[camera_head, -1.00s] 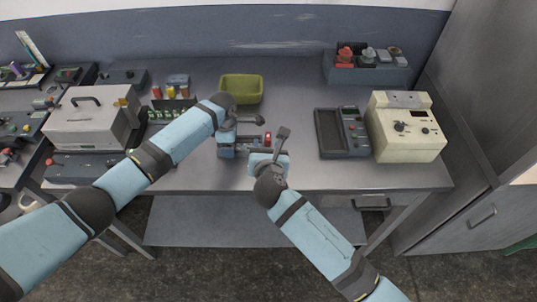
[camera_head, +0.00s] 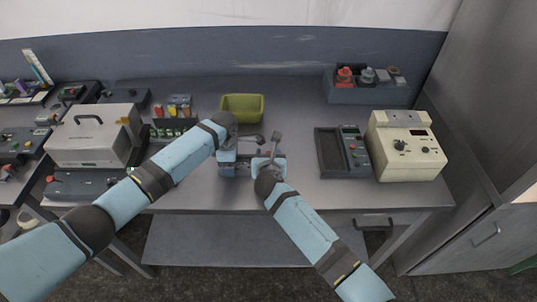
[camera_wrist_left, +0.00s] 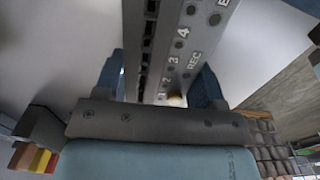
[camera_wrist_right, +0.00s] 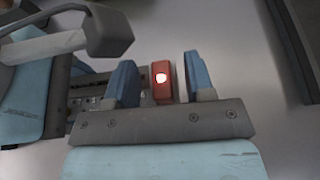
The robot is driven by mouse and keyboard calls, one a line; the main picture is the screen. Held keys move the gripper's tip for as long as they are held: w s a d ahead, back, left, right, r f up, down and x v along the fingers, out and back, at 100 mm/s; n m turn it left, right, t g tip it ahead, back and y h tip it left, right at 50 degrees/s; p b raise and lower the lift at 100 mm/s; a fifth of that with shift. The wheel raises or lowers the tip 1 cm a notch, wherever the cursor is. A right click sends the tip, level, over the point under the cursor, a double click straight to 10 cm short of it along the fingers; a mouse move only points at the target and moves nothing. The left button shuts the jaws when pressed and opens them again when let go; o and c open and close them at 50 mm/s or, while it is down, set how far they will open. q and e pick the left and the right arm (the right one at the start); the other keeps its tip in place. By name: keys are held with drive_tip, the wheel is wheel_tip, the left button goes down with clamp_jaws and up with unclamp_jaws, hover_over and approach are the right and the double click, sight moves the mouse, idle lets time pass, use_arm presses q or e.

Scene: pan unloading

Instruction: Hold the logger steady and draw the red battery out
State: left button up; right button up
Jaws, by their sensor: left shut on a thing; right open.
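The grey logger (camera_head: 240,168) is on the bench near its front edge, mostly hidden by my grippers in the head view. My left gripper (camera_head: 233,158) is shut on it. In the left wrist view blue fingers lie on both sides of the logger (camera_wrist_left: 185,45), whose face is marked with numbers and REC. The red battery (camera_wrist_right: 161,92), with a bright spot on top, shows at the logger's end in the right wrist view. My right gripper (camera_wrist_right: 159,70) is open, one blue finger on each side of the battery, with a visible gap on the right. The head view hides the battery.
A green bin (camera_head: 242,106) stands behind the logger. A dark tray unit (camera_head: 343,152) and a cream instrument (camera_head: 405,147) stand to the right. A rack of small bottles (camera_head: 172,128) and a grey case (camera_head: 93,138) are to the left. Bare bench lies right of my right gripper.

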drive_tip(key=shift+w+f, duration=0.1)
drive_tip(key=shift+w, duration=0.2)
clamp_jaws()
drive_tip(key=shift+r, duration=0.7)
idle(0.5)
